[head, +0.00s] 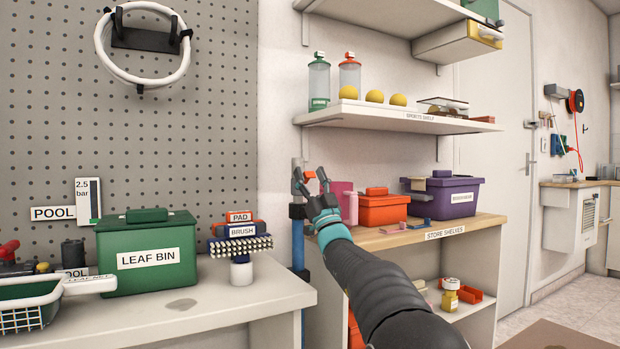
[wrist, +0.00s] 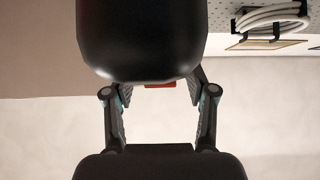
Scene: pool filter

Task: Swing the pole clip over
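A blue pole (head: 298,245) with a grey upper part (head: 295,166) stands upright between the pegboard bench and the store shelves. A dark clip (head: 297,211) sits at the pole, partly hidden by my gripper. My gripper (head: 310,179) is in front of the wall beside the pole's upper part, with its fingers apart. A small orange piece (head: 309,174) shows between the fingertips. A red-orange edge also shows between the open fingers in the wrist view (wrist: 160,86). I cannot tell whether it belongs to the clip or whether the fingers touch it.
The green leaf bin (head: 147,252) and a brush (head: 240,244) stand on the left bench. An orange box (head: 383,209) and a purple box (head: 442,196) stand on the store shelves close to my arm. A sports shelf (head: 395,121) juts out above my gripper.

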